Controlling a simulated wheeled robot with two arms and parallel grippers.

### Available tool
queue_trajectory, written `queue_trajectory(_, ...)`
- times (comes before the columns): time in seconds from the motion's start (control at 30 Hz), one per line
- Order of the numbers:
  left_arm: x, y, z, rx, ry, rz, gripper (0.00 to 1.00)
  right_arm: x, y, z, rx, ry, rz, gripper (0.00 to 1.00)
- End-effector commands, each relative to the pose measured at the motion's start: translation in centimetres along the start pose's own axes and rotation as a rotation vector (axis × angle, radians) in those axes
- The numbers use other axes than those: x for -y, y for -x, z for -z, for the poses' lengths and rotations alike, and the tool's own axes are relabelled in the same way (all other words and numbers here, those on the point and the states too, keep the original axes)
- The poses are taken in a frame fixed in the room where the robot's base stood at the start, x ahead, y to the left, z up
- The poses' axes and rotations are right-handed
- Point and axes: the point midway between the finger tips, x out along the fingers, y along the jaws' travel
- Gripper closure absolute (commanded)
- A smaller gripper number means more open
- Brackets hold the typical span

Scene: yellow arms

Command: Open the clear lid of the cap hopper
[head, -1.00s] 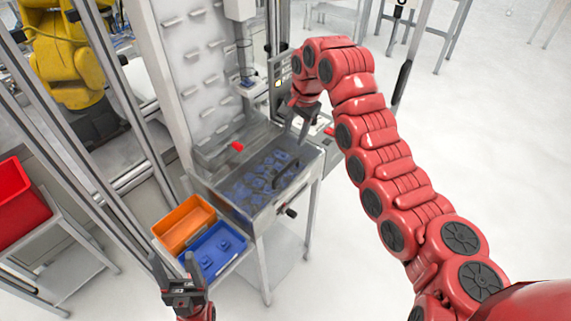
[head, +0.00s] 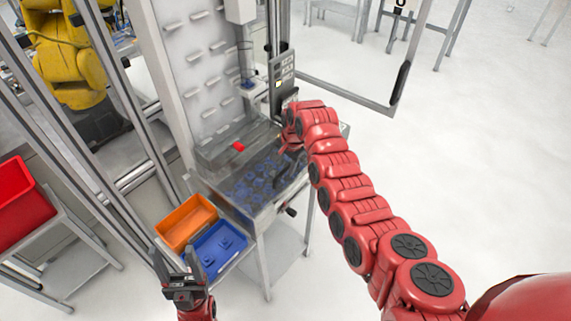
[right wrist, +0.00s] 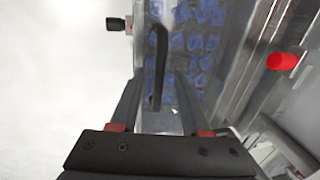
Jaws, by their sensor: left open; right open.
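The cap hopper (head: 266,212) is a metal box with a clear lid (head: 250,178) lying flat over several blue caps. The lid also shows in the right wrist view (right wrist: 205,50). Its dark bar handle (right wrist: 158,60) runs lengthwise in that view. My right gripper (right wrist: 160,80) is open, with its two fingers on either side of the handle's near part; I cannot tell if they touch it. In the head view its arm partly hides the gripper and the hopper's right side. My left gripper (head: 174,256) is open and empty, near the blue tray.
An orange bin (head: 186,222) and a blue tray (head: 218,248) stand left of the hopper. A red knob (head: 238,146) is at the hopper's back, a black knob (head: 291,211) on its front. A pegged white panel rises behind. Floor to the right is clear.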

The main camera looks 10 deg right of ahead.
Motion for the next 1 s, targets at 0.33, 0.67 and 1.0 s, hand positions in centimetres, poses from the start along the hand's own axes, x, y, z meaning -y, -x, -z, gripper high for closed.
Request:
queue_trajectory(0.33, 0.00, -0.09, 0.01, 0.000, 0.000, 0.000, 0.39, -0.10, -0.40, -0.05, 0.002, -0.001, -0.002, 0.53)
queue_trajectory(0.67, 0.00, -0.09, 0.01, 0.000, 0.000, 0.000, 0.39, -0.11, -0.40, -0.05, 0.002, -0.001, -0.002, 1.00)
queue_trajectory(1.0, 0.01, -0.10, 0.02, 0.000, 0.000, 0.000, 0.39, -0.11, -0.39, -0.04, 0.002, -0.001, -0.002, 1.00)
